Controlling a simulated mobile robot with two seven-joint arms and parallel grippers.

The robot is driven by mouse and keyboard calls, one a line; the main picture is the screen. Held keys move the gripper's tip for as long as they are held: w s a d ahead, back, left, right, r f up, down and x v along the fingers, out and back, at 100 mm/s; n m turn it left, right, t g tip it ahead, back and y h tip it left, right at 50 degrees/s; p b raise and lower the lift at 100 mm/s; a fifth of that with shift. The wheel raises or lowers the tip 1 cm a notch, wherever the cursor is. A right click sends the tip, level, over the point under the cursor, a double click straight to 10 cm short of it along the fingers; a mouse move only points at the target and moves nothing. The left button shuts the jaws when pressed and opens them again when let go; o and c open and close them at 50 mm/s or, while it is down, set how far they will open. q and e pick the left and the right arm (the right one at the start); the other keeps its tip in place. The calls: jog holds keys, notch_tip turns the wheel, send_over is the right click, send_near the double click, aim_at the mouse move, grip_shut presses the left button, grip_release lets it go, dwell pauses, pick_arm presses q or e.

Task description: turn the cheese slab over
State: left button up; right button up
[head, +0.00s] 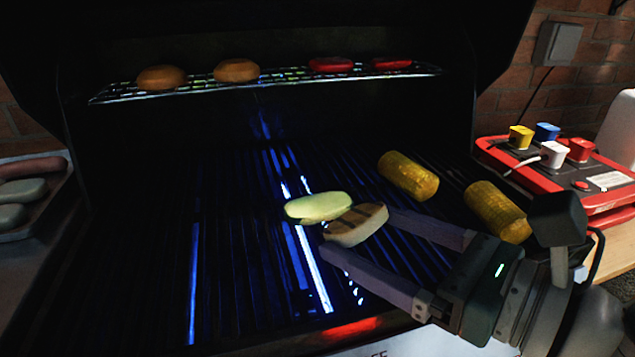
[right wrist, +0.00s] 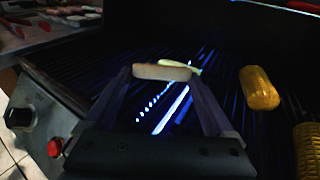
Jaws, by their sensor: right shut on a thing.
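The cheese slab (head: 356,224) is pale with brown grill stripes on the face that shows in the head view. My right gripper (head: 359,231) is shut on it, one finger at each end, over the middle of the grill. In the right wrist view the slab (right wrist: 161,72) spans the gap between the fingertips (right wrist: 160,76), its plain pale side showing. I cannot tell for sure whether it clears the bars. A pale green slice (head: 318,207) lies right beside it, partly behind it in the right wrist view (right wrist: 194,70). My left gripper is not in view.
Two corn cobs (head: 408,176) (head: 496,211) lie on the grill at the right. An upper rack (head: 280,79) holds two buns and two red pieces. The left grill bars are bare.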

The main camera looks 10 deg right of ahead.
jog(key=shift+f+b, duration=0.3)
jog(key=shift+f, duration=0.45)
jog(key=shift+f, duration=0.15)
jog(key=shift+f+b, duration=0.65)
jog(key=shift+b, duration=0.05)
jog(key=o, duration=1.1)
jog(key=shift+c, duration=0.2)
jog(key=v, duration=1)
